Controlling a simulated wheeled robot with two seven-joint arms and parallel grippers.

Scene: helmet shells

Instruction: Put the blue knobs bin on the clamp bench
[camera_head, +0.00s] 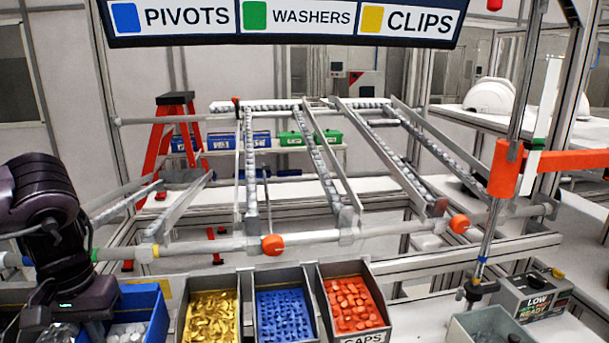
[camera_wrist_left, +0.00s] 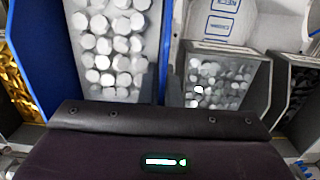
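A blue bin (camera_head: 155,312) holding whitish round knobs stands at the lower left in the head view. Its blue wall also shows in the left wrist view (camera_wrist_left: 36,70), with pale knobs inside. My left gripper (camera_head: 75,318) is over the bin's left side, pointing down. In the left wrist view its dark body fills the bottom edge and its fingers are hidden, so I cannot tell whether it is open or touches the bin. My right gripper is not in view. No surface in view is clearly identifiable as the clamp bench.
Grey bins of yellow parts (camera_head: 211,315), blue parts (camera_head: 283,308) and red caps (camera_head: 352,300) stand right of the blue bin. A grey bin of shiny parts (camera_wrist_left: 220,88) is beside it in the wrist view. A post with an orange block (camera_head: 505,170) and a control box (camera_head: 535,297) stand right.

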